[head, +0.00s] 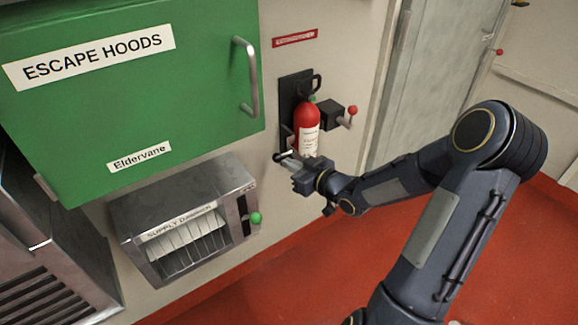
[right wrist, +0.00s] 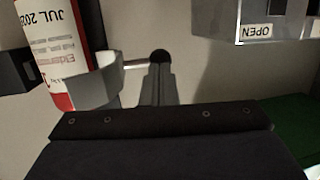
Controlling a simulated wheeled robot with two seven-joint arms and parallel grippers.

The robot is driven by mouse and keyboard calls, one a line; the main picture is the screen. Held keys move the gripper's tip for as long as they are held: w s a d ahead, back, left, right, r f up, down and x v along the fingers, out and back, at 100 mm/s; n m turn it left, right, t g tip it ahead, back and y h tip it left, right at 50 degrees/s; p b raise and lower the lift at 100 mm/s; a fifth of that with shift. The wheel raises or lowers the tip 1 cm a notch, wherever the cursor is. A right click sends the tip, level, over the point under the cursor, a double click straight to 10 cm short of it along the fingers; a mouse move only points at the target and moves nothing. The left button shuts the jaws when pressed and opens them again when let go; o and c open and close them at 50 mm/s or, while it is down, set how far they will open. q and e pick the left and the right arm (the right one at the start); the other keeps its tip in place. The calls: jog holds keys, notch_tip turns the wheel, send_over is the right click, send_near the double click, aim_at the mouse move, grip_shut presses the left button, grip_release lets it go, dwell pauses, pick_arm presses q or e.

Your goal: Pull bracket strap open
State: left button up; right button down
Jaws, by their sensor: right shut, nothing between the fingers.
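A red fire extinguisher (head: 306,127) with a white label stands upright in a black wall bracket (head: 287,92). In the right wrist view the extinguisher (right wrist: 62,45) is at the left, with a grey strap (right wrist: 93,88) curving across it. A thin rod runs from the strap to a black knob (right wrist: 160,55); a dark knob also shows beside the bracket in the head view (head: 277,157). My right gripper (head: 289,162) is at the extinguisher's lower left. Its fingers (right wrist: 158,80) are shut and empty, with their tips at the knob; whether they touch it is unclear. My left gripper is not in view.
A black box with a red knob (head: 352,110) is right of the extinguisher. A green escape hood cabinet (head: 200,80) and a metal dispenser (head: 150,215) with a green knob are on the wall to the left. Red floor lies below.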

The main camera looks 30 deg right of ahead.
aim_at(275, 161)
jog(key=shift+w+a, duration=0.15)
jog(key=shift+w, duration=0.35)
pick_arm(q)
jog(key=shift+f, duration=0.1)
pick_arm(e)
jog(key=shift+f, duration=0.1)
